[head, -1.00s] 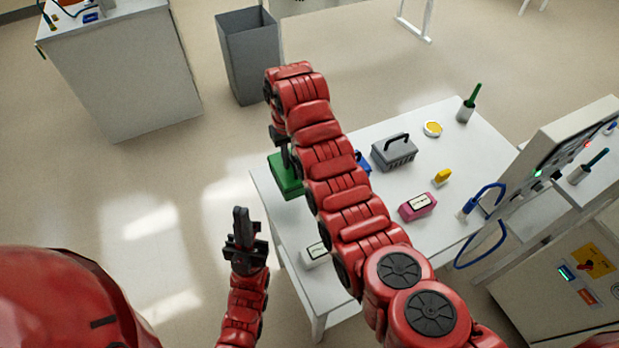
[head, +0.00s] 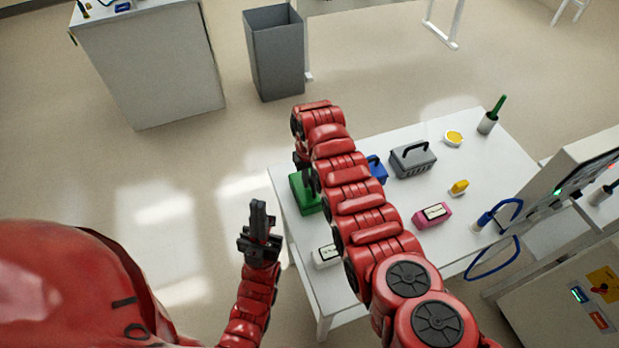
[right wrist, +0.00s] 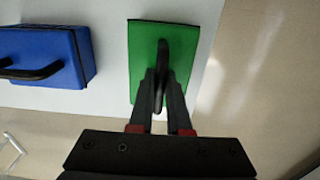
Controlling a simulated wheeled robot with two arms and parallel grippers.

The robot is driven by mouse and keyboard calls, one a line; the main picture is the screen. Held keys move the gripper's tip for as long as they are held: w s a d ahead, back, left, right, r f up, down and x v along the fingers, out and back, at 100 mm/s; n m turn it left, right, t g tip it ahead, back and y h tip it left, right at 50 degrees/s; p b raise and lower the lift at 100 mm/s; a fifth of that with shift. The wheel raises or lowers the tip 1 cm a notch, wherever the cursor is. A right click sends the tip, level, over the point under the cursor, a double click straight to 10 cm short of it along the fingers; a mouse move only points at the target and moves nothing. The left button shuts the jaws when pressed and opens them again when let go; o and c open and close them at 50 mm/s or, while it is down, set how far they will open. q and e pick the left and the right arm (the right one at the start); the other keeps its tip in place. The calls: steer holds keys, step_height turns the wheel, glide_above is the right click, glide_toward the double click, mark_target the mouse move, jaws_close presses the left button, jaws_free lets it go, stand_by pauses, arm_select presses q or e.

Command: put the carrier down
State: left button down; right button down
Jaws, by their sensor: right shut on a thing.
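The green carrier (head: 304,196) is at the left edge of the white table (head: 350,275), partly hidden behind my right arm. In the right wrist view, my right gripper (right wrist: 160,84) is shut on the dark handle of the green carrier (right wrist: 182,45). The carrier looks level. I cannot tell whether its base touches the tabletop. In the head view the right gripper is mostly hidden by the arm. My left gripper (head: 258,213) is off the table's left side, empty, with its fingers together.
A blue carrier (right wrist: 45,52) stands beside the green one, and a grey carrier (head: 412,161) beyond it. A white box (head: 326,257), a pink box (head: 432,216), a yellow item (head: 459,188) and a yellow-topped dish (head: 453,138) are on the table. A grey bin (head: 275,55) stands behind.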

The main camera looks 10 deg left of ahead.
steer(key=c, duration=0.9)
jaws_free()
steer(key=shift+f, duration=0.1)
steer(key=shift+o, duration=0.2)
steer(key=shift+r, duration=0.25)
step_height(320, 180, up, 6)
steer(key=b, duration=0.3)
steer(key=shift+r+b, duration=0.15)
steer(key=shift+b, duration=0.2)
step_height(320, 180, up, 6)
steer(key=p, duration=0.5)
steer(key=shift+f, duration=0.25)
